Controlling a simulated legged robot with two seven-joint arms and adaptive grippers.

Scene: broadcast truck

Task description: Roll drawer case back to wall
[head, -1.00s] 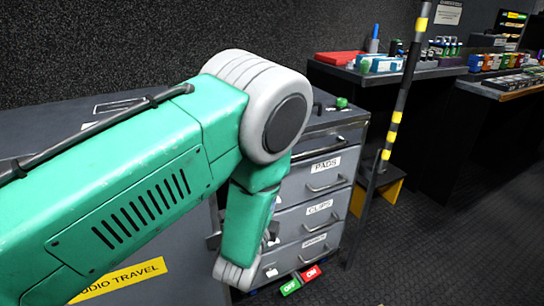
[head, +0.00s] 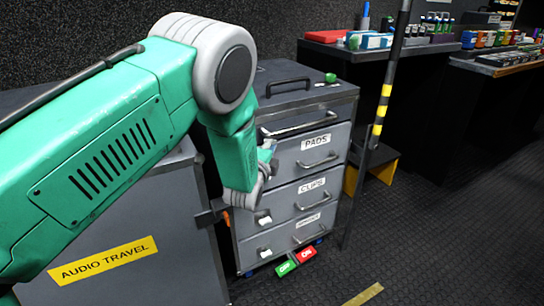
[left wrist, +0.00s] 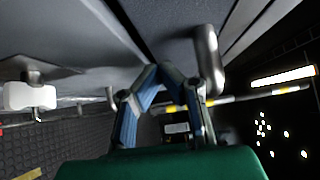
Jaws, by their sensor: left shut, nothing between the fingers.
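The grey drawer case (head: 345,110) stands on the dark floor in the middle of the head view. Its drawer fronts carry labels such as PADS and CLIPS, each with a metal handle. Green OFF and red ON tabs (head: 306,254) show at its foot. My left gripper (head: 268,163) is close to the left part of the case's front, partly hidden behind my own green arm. In the left wrist view its blue-grey fingers (left wrist: 160,75) are shut with nothing between them, beside a metal handle (left wrist: 208,60). I cannot tell whether they touch the case. My right gripper is out of view.
A grey case marked AUDIO TRAVEL (head: 180,265) stands left of the drawer case. A black and yellow pole (head: 384,100) and a yellow-sided step (head: 372,165) stand to the right. Loaded dark counters (head: 425,48) line the wall behind. The floor at right is clear.

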